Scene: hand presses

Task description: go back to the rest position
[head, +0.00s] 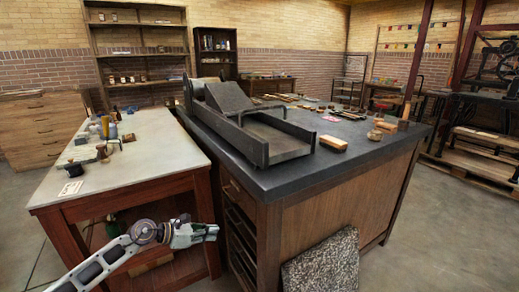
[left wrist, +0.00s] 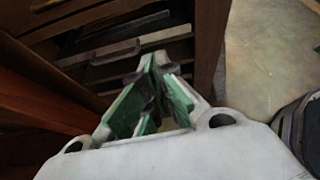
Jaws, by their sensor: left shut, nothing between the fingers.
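My left gripper (head: 208,232) shows in the head view at the lower middle, in front of the gap between the white-topped table (head: 140,163) and the dark-topped cabinet (head: 266,183). Its fingers are shut and empty and point right. In the left wrist view the closed green-padded fingers (left wrist: 152,75) point toward a wooden unit with a drawer or shelf front (left wrist: 110,52). No object is held. My right gripper is not in view.
A hand press (head: 250,125) stands on the dark top, with a wooden block (head: 333,143) near its front edge. A speckled slab (head: 322,265) leans against the cabinet front. Small tools and jars stand on the white table. Bare floor (head: 430,235) lies at the right.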

